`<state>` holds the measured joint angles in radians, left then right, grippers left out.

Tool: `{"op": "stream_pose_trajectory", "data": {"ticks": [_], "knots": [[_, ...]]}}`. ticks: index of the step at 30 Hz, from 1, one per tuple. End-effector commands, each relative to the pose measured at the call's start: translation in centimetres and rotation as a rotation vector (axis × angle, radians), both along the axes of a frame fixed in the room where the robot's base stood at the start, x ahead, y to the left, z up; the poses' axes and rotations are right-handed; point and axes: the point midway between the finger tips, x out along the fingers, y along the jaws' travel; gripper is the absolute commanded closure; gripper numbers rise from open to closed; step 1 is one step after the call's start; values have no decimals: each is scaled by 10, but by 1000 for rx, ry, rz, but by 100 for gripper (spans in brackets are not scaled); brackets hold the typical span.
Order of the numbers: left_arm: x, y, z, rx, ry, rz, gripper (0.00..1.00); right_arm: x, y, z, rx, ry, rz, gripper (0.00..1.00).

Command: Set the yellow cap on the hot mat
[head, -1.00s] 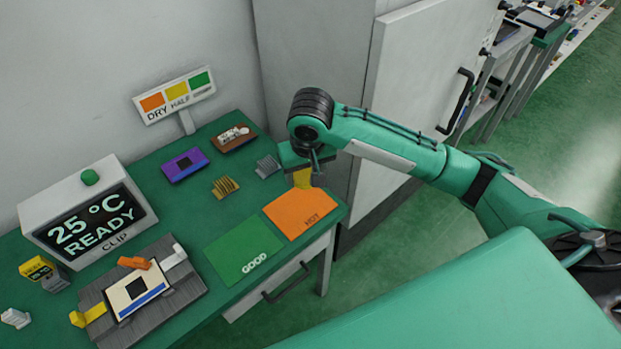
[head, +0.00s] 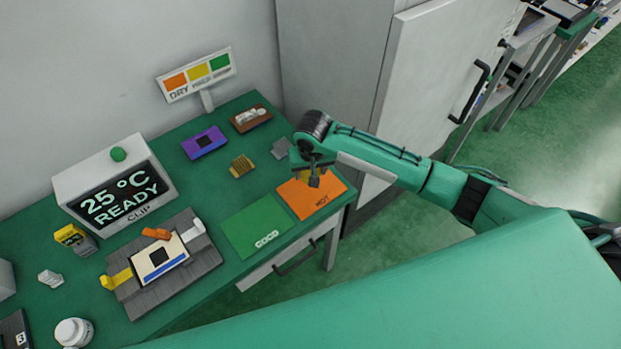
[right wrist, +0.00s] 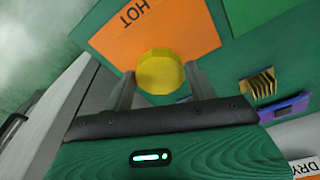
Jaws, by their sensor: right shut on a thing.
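My right gripper (head: 314,183) is at the far edge of the orange mat marked HOT (head: 302,202). It is shut on the yellow cap (right wrist: 160,72), a faceted round piece that shows between the two fingers in the right wrist view. There the cap overlaps the edge of the hot mat (right wrist: 182,25). In the head view the gripper mostly hides the cap. I cannot tell whether the cap touches the mat or is held above it. My left gripper is out of view.
A green mat marked GOOD (head: 248,218) lies left of the hot mat. Behind are a ribbed yellow block (head: 242,166), a purple device (head: 204,142) and a brown tray (head: 262,120). A clip fixture (head: 205,262) and display box (head: 75,185) stand left. The hot mat's front is bare.

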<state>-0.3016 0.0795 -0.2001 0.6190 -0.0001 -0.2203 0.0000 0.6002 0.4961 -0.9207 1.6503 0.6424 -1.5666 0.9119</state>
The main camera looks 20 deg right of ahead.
Motion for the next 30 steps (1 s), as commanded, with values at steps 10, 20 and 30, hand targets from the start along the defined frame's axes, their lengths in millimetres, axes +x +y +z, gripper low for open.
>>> {"op": "stream_pose_trajectory", "data": {"ticks": [10, 20, 30], "knots": [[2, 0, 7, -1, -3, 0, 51, 0, 0, -40, -1, 2, 0, 70], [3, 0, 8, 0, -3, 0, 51, 0, 0, -54, 0, -1, 0, 70], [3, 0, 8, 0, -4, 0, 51, 0, 0, -57, 0, -1, 0, 21]]}}
